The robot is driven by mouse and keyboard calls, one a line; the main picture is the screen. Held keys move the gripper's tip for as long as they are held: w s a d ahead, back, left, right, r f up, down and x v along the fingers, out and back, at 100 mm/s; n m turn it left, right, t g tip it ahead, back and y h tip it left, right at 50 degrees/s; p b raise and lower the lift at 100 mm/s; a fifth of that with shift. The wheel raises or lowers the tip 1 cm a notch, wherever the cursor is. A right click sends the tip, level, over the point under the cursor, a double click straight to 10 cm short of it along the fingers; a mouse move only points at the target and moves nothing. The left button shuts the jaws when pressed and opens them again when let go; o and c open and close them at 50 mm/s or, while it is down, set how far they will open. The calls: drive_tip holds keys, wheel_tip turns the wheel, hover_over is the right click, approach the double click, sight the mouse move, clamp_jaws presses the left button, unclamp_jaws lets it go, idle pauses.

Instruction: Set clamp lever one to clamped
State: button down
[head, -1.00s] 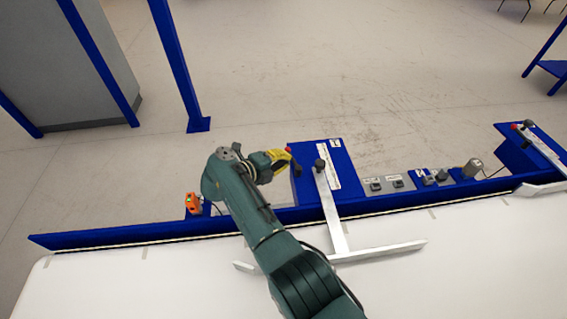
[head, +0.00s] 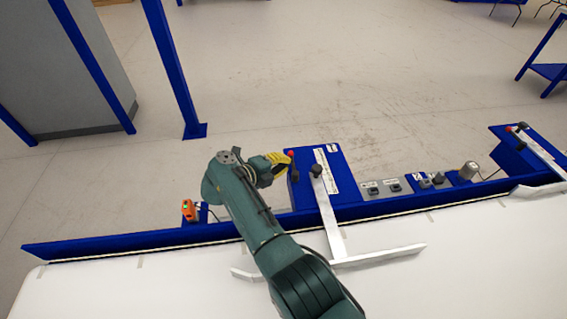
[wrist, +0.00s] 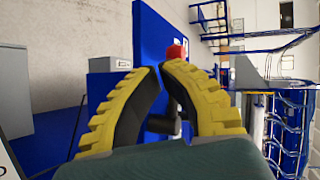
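A red-tipped lever (head: 291,153) stands at the left edge of a blue clamp plate (head: 346,178); its number cannot be read. My gripper (head: 284,157), with yellow-backed fingers, is just left of this lever, very close to it. In the wrist view the red knob (wrist: 177,51) shows just beyond my gripper (wrist: 160,67). The two fingertips are nearly together, and I see nothing clearly pinched between them. A dark cylindrical part (wrist: 163,125) shows through the gap between the fingers. The lever's lower part is partly hidden by the right finger.
A white T-shaped arm with a black knob (head: 316,170) lies right of the lever. Switch boxes (head: 383,187) and a second clamp station (head: 530,145) are farther right. An orange device (head: 188,210) stands left. The white table (head: 130,290) is bare in front.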

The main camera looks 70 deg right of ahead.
drive_tip(key=v, duration=1.2)
idle(0.3)
